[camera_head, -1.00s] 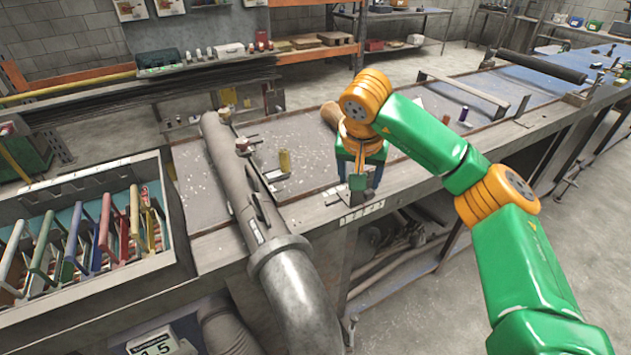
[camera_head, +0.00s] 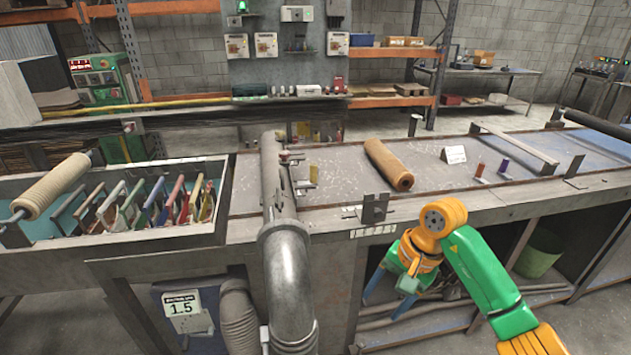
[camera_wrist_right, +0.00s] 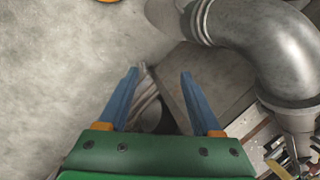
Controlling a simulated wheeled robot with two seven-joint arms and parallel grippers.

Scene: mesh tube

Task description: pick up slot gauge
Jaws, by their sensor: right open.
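A small dark grey notched metal piece, which looks like the slot gauge (camera_head: 374,208), stands upright on a plate at the front edge of the bench in the head view. My right gripper (camera_head: 388,292) is in front of the bench, lower than its top and apart from the gauge. Its two blue fingers are spread and empty. They also show open in the right wrist view (camera_wrist_right: 159,73), with floor and grey metal parts behind them. The gauge cannot be made out in the wrist view. My left gripper is not in view.
A thick grey pipe (camera_head: 290,275) bends down over the bench front, left of the gauge. A brown mesh roll (camera_head: 388,163) lies on the bench (camera_head: 340,190) behind it. A bin of coloured frames (camera_head: 125,238) is at the left. A white card (camera_head: 453,155) stands farther right.

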